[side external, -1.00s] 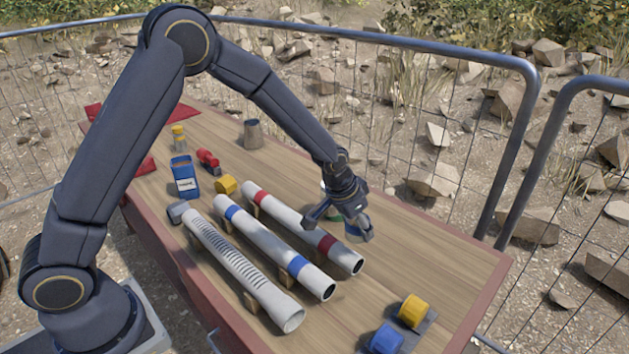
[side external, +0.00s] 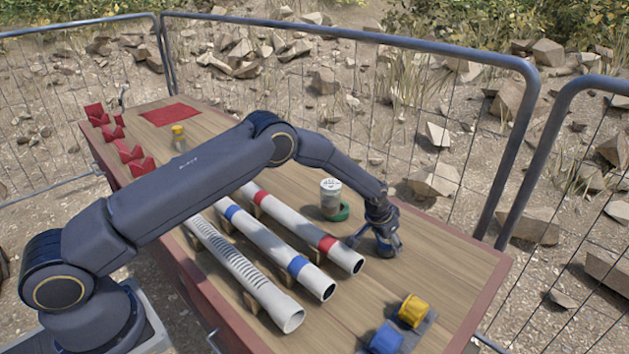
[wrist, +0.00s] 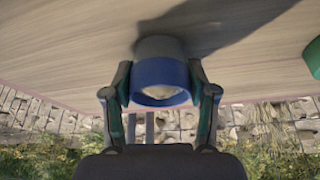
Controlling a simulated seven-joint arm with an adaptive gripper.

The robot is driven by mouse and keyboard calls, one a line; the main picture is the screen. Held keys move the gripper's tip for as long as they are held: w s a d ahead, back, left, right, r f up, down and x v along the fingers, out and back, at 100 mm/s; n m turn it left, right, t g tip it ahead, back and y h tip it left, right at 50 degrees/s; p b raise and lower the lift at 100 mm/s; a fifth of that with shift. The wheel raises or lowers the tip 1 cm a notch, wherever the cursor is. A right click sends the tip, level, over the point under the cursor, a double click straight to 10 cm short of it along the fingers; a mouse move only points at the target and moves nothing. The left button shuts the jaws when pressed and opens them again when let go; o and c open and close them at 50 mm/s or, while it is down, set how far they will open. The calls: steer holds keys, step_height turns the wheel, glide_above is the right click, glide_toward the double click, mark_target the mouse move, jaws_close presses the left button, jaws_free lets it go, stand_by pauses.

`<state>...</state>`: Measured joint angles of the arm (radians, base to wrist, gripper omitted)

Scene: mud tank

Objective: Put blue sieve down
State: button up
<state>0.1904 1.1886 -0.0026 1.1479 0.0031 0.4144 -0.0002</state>
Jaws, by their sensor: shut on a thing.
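The blue sieve (wrist: 160,73), a short cup with a blue rim and grey body, is between my gripper's fingers in the wrist view. My gripper (wrist: 161,90) is shut on it, one finger on each side. In the side view my gripper (side external: 378,240) points down at the right part of the table, right of the pipe ends. The sieve (side external: 387,246) is partly hidden by the fingers there. It is at or just above the wood; I cannot tell whether it touches.
A pale cylinder (side external: 331,190) stands beside a green ring (side external: 342,212) behind my gripper. Three pipes (side external: 268,243) lie to the left. A yellow piece (side external: 412,310) and a blue piece (side external: 386,338) sit near the front. Bare wood (side external: 440,260) lies to the right.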

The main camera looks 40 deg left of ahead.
steer(key=o, duration=1.2)
steer(key=shift+f, duration=0.1)
steer(key=s+a+r, duration=0.3)
steer(key=s+r, duration=0.3)
steer(key=r, duration=0.4)
steer(key=s+a+r+n, duration=0.1)
steer(key=s+a+r, duration=0.1)
steer(key=s+r, duration=0.7)
steer(key=s+a+r, duration=0.3)
steer(key=s+r, duration=0.1)
steer(key=r, duration=0.8)
steer(key=shift+n+t+y, duration=0.4)
steer(key=shift+n+t, duration=0.2)
steer(key=s+a, duration=0.1)
steer(key=s, duration=0.6)
steer(key=s+a+r, duration=0.1)
steer(key=s, duration=0.7)
steer(key=s+a+r, duration=0.1)
steer(key=s+a, duration=0.1)
steer(key=s, duration=0.5)
steer(key=shift+s+r, duration=0.1)
steer(key=shift+s, duration=0.1)
